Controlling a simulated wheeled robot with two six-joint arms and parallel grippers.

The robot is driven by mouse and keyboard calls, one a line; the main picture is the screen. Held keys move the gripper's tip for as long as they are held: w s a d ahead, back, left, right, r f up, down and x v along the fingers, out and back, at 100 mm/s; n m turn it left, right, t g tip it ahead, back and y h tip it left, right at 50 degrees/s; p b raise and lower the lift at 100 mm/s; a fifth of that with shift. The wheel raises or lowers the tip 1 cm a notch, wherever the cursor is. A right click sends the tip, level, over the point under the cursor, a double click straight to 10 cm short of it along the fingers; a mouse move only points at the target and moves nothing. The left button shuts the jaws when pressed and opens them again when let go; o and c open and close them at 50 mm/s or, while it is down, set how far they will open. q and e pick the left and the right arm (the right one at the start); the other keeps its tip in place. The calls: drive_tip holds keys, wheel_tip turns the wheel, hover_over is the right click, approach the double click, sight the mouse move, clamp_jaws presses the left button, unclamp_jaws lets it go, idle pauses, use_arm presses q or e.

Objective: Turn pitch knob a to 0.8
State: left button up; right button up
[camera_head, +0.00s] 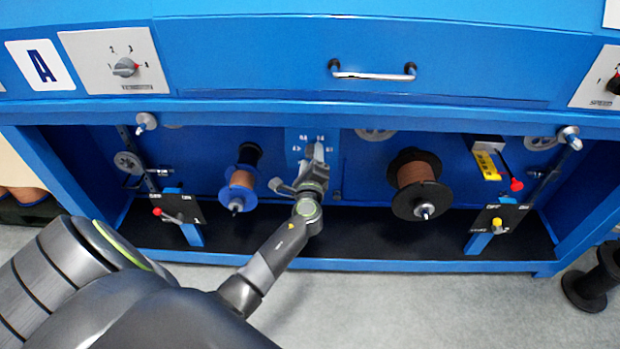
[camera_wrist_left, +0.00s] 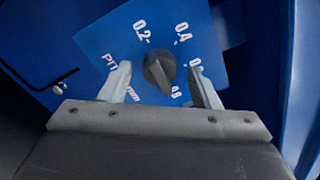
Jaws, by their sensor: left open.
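The pitch knob (camera_wrist_left: 159,72) is a dark grey knob on a blue dial plate (camera_wrist_left: 112,40) with white figures 0.2, 0.4 and more, partly hidden by my gripper. Its ridge runs nearly along the camera's up-down line, tilted a little; I cannot tell which end points. My left gripper (camera_wrist_left: 160,84) is open, with one finger on each side of the knob; I cannot tell whether they touch it. In the head view my left gripper (camera_head: 312,170) is in front of the dial plate (camera_head: 298,140), hiding most of the knob. My right gripper is not in view.
A spool of copper wire (camera_head: 242,180) hangs left of my gripper and a larger one (camera_head: 415,180) hangs right. A drawer handle (camera_head: 372,75) is above. A black spool (camera_head: 595,280) stands on the floor at right.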

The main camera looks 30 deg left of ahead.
use_arm(q)
drive_tip(key=v, duration=1.6)
drive_tip(key=shift+s+d+b, duration=0.3)
drive_tip(key=shift+b, duration=0.15)
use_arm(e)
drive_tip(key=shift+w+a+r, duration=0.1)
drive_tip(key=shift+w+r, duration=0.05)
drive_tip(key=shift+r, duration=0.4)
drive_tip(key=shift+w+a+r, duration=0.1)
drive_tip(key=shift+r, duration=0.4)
